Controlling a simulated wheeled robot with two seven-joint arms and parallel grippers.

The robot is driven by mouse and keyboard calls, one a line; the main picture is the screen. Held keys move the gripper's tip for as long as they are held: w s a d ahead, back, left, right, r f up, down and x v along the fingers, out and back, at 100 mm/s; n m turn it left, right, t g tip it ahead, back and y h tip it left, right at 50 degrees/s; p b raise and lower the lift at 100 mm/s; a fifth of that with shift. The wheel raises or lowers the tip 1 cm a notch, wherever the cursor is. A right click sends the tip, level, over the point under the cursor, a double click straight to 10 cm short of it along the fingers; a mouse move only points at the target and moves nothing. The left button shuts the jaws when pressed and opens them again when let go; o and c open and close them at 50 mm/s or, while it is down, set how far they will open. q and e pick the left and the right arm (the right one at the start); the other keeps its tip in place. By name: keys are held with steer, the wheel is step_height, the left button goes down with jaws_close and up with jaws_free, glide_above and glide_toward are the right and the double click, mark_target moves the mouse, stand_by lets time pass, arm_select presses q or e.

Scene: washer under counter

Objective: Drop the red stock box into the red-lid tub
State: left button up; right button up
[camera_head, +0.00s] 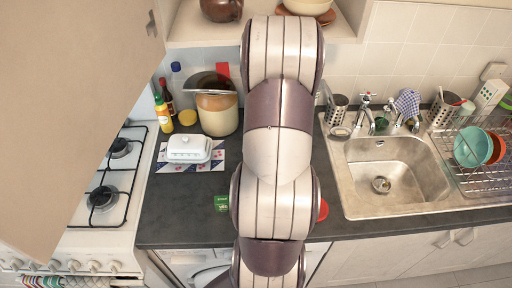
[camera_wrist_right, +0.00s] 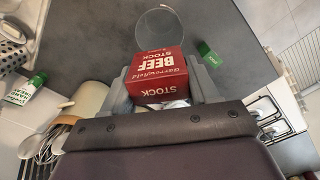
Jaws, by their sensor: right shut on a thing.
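The red beef stock box (camera_wrist_right: 158,75) is between the fingers of my right gripper (camera_wrist_right: 163,82), which is shut on it, in the right wrist view. In the head view my own right arm hides this gripper and the box. A red round edge (camera_head: 323,210) shows at the arm's right side on the counter; it looks like part of the red lid, and the rest is hidden. In the wrist view a clear round rim (camera_wrist_right: 159,28) lies just beyond the box; I cannot tell whether it is the tub. My left gripper is not in view.
A green box (camera_head: 221,203) sits on the dark counter (camera_head: 180,220) left of my arm. A butter dish (camera_head: 189,148), crock (camera_head: 216,112) and bottles stand behind it. The hob (camera_head: 104,190) is left, the sink (camera_head: 392,173) right. An open cupboard door (camera_head: 70,100) fills the upper left.

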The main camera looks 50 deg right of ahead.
steer(key=n, duration=0.6)
steer(key=shift+s+a+f+n, duration=0.1)
steer(key=shift+a+n, duration=0.1)
steer(key=shift+n, duration=0.5)
steer(key=shift+f, duration=0.2)
step_height(320, 180, down, 8)
steer(key=b, duration=0.8)
steer(key=o, duration=1.2)
